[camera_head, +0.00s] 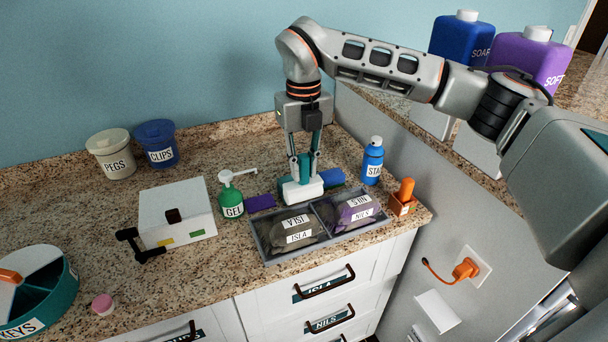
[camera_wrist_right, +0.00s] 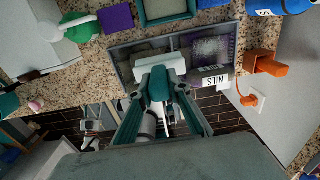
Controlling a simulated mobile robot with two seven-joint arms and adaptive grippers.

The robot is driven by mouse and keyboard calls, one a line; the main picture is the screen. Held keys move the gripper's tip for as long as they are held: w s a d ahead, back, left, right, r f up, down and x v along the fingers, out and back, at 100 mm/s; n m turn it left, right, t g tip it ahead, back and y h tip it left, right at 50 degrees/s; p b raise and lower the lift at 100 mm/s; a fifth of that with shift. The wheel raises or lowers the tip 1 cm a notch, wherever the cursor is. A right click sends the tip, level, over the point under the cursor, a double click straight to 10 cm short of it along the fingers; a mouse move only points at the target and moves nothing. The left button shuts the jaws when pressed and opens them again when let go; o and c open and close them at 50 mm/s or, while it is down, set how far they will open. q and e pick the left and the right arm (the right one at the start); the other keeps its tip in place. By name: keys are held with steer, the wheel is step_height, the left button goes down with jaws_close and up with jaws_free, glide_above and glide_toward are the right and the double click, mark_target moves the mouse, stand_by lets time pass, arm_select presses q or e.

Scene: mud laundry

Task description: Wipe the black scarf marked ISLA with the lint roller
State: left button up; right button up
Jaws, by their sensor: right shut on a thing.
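My right gripper (camera_head: 303,172) points down over the counter and is shut on the lint roller (camera_head: 301,190), which has a white head and teal handle. The lint roller (camera_wrist_right: 160,68) also shows between the teal fingers in the right wrist view. The black scarf marked ISLA (camera_head: 283,228) lies folded in the left compartment of a dark tray (camera_head: 271,256). The roller head is at the tray's back edge in the head view, behind the scarf. In the wrist view it covers much of the left compartment, and contact cannot be told. My left gripper is not in view.
A purple scarf marked NILS (camera_head: 352,209) fills the right compartment. Around the tray stand a green GEL pump (camera_head: 231,196), a blue spray bottle (camera_head: 372,160) and an orange holder (camera_head: 402,198). A white box (camera_head: 177,211) stands left. Drawers (camera_head: 318,288) lie below the counter edge.

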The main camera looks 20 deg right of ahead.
mark_target(305, 156)
steer(key=shift+d+r, duration=0.15)
steer(key=shift+r, duration=2)
